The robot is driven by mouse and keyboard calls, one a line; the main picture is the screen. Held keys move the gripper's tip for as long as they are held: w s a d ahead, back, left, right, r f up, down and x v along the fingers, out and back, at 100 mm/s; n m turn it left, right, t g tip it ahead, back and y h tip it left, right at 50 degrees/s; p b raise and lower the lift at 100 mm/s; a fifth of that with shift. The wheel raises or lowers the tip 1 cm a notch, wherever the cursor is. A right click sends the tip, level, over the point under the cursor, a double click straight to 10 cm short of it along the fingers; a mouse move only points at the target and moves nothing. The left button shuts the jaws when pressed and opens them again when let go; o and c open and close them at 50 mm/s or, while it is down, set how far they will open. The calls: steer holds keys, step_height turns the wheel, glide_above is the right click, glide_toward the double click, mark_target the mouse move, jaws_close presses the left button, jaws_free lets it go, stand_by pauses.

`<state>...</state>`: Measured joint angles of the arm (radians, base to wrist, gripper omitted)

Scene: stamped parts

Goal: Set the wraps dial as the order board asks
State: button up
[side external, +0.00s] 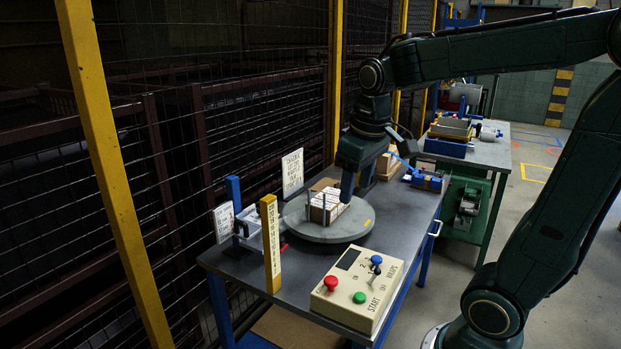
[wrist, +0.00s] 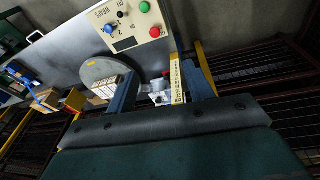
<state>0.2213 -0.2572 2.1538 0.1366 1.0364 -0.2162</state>
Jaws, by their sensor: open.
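The cream control box (side external: 359,287) sits at the near end of the table, and its top also shows in the wrist view (wrist: 127,38). It bears a blue dial knob (wrist: 108,28) by the wraps lettering, a black knob (wrist: 121,14), a red button (side external: 331,283) and a green button (side external: 359,297). The exact dial setting is too small to tell. A white board with writing (side external: 292,173) stands behind the turntable; its text is not clearly readable. My gripper (side external: 347,192) is open and empty above the turntable, away from the control box. Its two fingers also show in the wrist view (wrist: 165,65).
A grey round turntable (side external: 330,232) carries a carton with white packs (side external: 325,205). A yellow marked post (side external: 270,243) and a second white sign (side external: 224,222) stand at the left. Mesh fencing runs behind the table. The space above the control box is clear.

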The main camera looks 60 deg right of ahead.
steer(key=w+d+f+g, duration=0.2)
steer(key=w+d, duration=0.2)
steer(key=d, duration=0.2)
steer(key=m+g+y, duration=0.3)
steer(key=g, duration=0.1)
glide_above(377, 258)
steer(key=w+d, duration=0.2)
steer(key=w, duration=0.4)
step_height(377, 258, down, 16)
steer(key=shift+s+d, duration=0.15)
steer(key=x, duration=1.4)
steer(key=shift+r, duration=0.1)
steer(key=shift+c, duration=0.2)
steer(key=c, duration=0.9)
